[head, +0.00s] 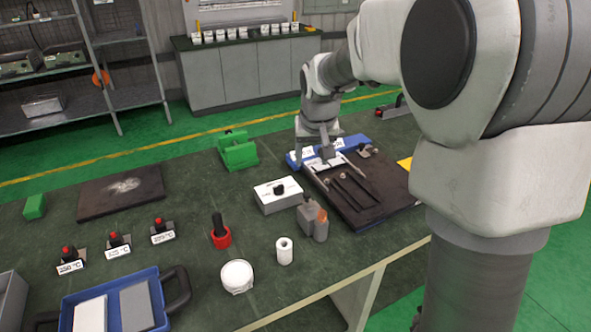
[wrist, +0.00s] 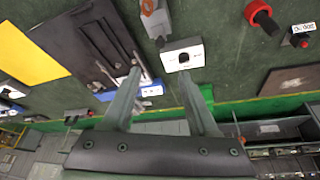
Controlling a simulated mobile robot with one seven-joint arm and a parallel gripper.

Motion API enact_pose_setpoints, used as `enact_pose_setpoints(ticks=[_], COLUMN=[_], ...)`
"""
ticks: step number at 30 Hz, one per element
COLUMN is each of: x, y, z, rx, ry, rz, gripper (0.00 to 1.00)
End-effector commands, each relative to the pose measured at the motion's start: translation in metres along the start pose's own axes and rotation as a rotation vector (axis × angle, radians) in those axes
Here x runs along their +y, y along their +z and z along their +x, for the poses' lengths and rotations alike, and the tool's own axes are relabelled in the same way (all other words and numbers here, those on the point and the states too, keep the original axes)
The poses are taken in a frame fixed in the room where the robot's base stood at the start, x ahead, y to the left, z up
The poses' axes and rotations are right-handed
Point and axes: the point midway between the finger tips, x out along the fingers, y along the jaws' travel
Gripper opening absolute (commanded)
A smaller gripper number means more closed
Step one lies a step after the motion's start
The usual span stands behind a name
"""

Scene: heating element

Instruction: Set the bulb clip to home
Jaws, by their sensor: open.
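My gripper (head: 325,153) is open and empty, pointing down over the far left part of a dark tray (head: 375,215). In the wrist view its two fingers (wrist: 159,76) stand apart with nothing between the tips. The tray holds slim rods and small metal parts (head: 343,185) and lies on a blue base (head: 297,160) with white labels. No part is clearly recognisable as the bulb clip; the small parts near my fingers are too small and partly hidden. A white box with a black knob (head: 278,196) stands left of the tray; it also shows in the wrist view (wrist: 182,54).
A grey and orange block (head: 313,221) stands at the tray's near left edge. A green stand (head: 238,151), a red-based black handle (head: 220,235), a white roll (head: 284,251) and a white round tub (head: 237,276) stand farther left. Bare green table lies between them.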

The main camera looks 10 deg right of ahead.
Motion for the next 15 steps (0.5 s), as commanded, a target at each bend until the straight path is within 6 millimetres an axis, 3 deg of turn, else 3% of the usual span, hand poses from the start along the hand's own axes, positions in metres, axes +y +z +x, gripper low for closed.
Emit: enact_pose_setpoints(ticks=[5, 15], x=[0.0, 0.0], y=[0.001, 0.001], z=[0.023, 0.094], rx=[-0.004, -0.004], ry=[0.0, 0.0], rz=[0.0, -0.001], gripper=[0.6, 0.6])
